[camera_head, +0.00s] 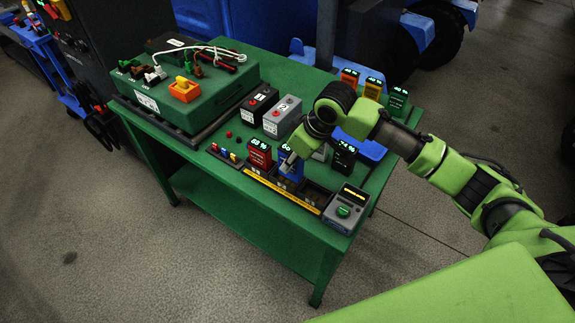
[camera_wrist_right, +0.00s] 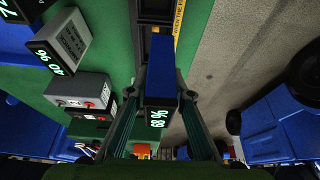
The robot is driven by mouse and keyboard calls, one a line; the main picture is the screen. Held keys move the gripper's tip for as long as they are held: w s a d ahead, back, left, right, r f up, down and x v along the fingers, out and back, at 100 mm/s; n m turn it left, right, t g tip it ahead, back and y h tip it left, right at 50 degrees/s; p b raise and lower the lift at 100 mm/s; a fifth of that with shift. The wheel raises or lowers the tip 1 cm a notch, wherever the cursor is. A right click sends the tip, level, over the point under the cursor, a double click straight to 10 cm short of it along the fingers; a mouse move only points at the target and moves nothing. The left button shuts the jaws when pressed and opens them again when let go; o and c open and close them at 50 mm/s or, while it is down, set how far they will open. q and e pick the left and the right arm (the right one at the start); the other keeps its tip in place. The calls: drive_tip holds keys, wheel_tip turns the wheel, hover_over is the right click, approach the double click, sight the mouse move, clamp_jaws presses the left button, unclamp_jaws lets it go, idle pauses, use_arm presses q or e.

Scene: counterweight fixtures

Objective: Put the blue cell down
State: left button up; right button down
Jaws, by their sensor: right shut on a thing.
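The blue cell (camera_head: 289,171) is upright between the fingers of my right gripper (camera_head: 288,159), at the dark slotted fixture (camera_head: 316,197) on the green table's front edge. In the right wrist view the blue cell (camera_wrist_right: 162,72) lies between the two fingers of the right gripper (camera_wrist_right: 161,95), its lit display facing the camera. Its lower end is over or in the dark fixture; I cannot tell whether it touches the slot floor. Empty-looking dark slots show to its right. My left gripper is not in view.
A red cell (camera_head: 260,154) stands just left of the blue one, a black cell (camera_head: 344,156) to the right. A grey box with a green button (camera_head: 347,207) is at the right end. Two batteries (camera_head: 282,117) stand behind. A green case (camera_head: 186,91) fills the table's left.

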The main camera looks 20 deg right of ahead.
drive_tip(key=w+f, duration=0.2)
drive_tip(key=shift+w+a+f, duration=0.25)
drive_tip(key=shift+w+f, duration=0.05)
wheel_tip(320, 180, down, 2)
drive_tip(key=shift+f+p, duration=0.15)
drive_tip(key=shift+p, duration=0.6)
drive_tip(key=shift+d+f, duration=0.1)
drive_tip(key=shift+f, duration=0.3)
drive_tip(key=c, duration=1.8)
unclamp_jaws()
drive_tip(key=shift+s+f, duration=0.1)
drive_tip(key=shift+f, duration=0.05)
drive_tip(key=shift+s+d+r, duration=0.1)
drive_tip(key=shift+r, duration=0.4)
drive_tip(key=b+v, duration=0.1)
drive_tip(key=v, duration=1)
drive_tip(key=shift+s+r, duration=0.1)
drive_tip(key=shift+s, duration=0.05)
